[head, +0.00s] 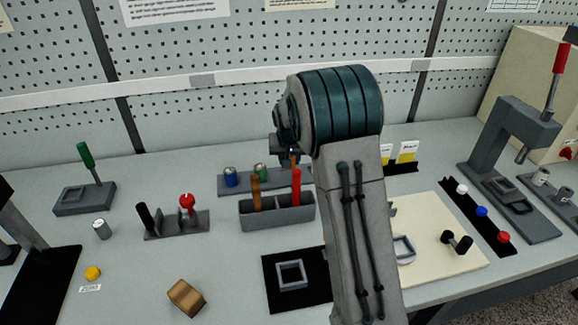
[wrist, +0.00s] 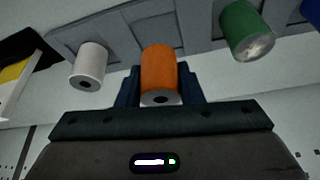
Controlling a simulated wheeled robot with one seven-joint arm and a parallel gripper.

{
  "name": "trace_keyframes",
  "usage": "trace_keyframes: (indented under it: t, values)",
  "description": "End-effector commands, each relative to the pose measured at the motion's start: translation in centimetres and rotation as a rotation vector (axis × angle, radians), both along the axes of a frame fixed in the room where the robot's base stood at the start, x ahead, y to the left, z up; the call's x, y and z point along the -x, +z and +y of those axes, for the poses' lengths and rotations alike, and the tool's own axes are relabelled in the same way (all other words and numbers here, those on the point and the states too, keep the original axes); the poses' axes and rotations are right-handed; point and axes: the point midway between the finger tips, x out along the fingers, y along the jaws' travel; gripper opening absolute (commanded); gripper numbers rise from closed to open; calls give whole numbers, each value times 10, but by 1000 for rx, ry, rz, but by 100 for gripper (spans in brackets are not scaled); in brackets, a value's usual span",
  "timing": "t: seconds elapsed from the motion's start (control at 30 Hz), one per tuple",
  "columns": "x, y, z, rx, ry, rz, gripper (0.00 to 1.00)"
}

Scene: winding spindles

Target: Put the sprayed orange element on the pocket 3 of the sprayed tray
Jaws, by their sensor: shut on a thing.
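My gripper (wrist: 160,82) is shut on the orange element (wrist: 159,70), a short cylinder with a dark hole in its end, in the wrist view. A grey tray (wrist: 203,40) lies right behind it. A white element (wrist: 88,66) is to its left and a green element (wrist: 245,32) to its right. I cannot tell whether the orange element is seated in a pocket or clear of the tray. In the head view the grey tray (head: 244,190) holds blue and green elements at its left.
A grey bin (head: 277,213) with orange and red handles stands in front of the tray. A black mat with a square frame (head: 291,275) and a wooden block (head: 186,298) lie nearer. A cream board (head: 440,220) is at right.

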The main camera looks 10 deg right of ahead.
Motion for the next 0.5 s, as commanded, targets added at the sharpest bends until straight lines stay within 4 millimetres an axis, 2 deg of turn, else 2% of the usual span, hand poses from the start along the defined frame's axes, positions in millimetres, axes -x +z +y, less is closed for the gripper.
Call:
trace_keyframes:
  t: [0.2,0.5]
  values:
    - [0,-29,0,0,0,2,7]
    - [0,-33,0,0,0,0,7]
